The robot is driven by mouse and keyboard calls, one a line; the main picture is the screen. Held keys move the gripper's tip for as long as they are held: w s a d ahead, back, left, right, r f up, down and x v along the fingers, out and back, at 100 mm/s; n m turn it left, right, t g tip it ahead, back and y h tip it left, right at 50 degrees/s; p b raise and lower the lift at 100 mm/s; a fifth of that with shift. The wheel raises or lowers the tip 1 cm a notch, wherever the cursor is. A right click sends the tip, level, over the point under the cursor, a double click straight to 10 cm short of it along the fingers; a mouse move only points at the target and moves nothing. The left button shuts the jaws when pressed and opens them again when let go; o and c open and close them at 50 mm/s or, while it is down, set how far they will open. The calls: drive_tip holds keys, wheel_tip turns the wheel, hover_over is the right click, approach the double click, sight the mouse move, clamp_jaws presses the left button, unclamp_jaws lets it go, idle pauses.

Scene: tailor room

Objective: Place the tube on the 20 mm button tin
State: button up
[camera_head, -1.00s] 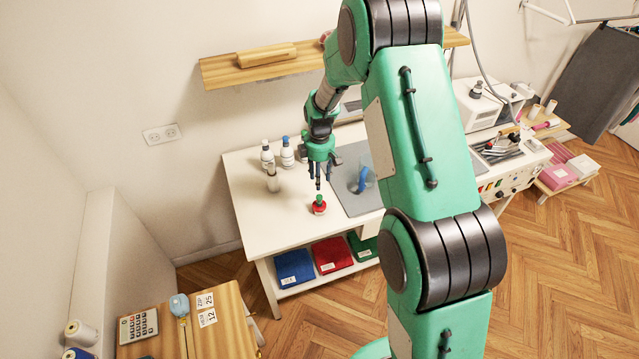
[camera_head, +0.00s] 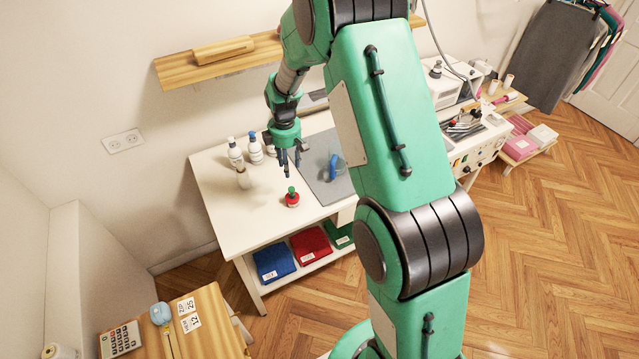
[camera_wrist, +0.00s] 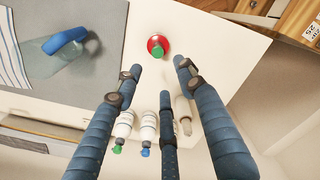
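My gripper (camera_head: 291,170) hangs over the white worktable, fingers down. In the wrist view its blue jointed fingers (camera_wrist: 155,92) are spread open with nothing between them. A small red object with a green top (camera_head: 292,198) stands on the table just below and in front of the fingertips; it also shows in the wrist view (camera_wrist: 158,44). A pale cylinder with a narrow tip (camera_head: 243,178) stands to the left; it shows between the fingers in the wrist view (camera_wrist: 183,113), farther off. I cannot tell which is the tube. No 20 mm label is readable.
Two white bottles (camera_head: 236,153) (camera_head: 255,150) stand behind. A grey mat (camera_head: 322,186) with a blue-handled clear item (camera_head: 335,167) lies to the right. Folded cloths (camera_head: 275,260) fill the shelf below. A wooden side table (camera_head: 205,335) holds a calculator and number cards.

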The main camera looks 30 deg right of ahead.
drive_tip(key=s+a+r+m+t, duration=0.1)
drive_tip(key=s+a+r+m, duration=0.15)
drive_tip(key=s+r, duration=0.8)
drive_tip(key=s+a+r+m+t, duration=0.25)
drive_tip(key=s+r, duration=0.25)
drive_tip(key=r, duration=1)
drive_tip(key=s+a+r+m+t, duration=0.1)
drive_tip(key=s+r+m, duration=0.2)
drive_tip(key=s, duration=0.9)
drive_tip(key=s+a+r+m+t, duration=0.1)
drive_tip(key=s+r, duration=0.4)
drive_tip(key=s, duration=0.7)
drive_tip(key=a+m, duration=0.1)
drive_tip(key=m, duration=0.1)
drive_tip(key=shift+s+r+m, duration=0.25)
drive_tip(key=shift+s+m, duration=0.05)
drive_tip(key=shift+s, duration=0.1)
drive_tip(key=shift+f, duration=0.1)
wheel_tip(320, 180, down, 14)
drive_tip(key=b, duration=1.4)
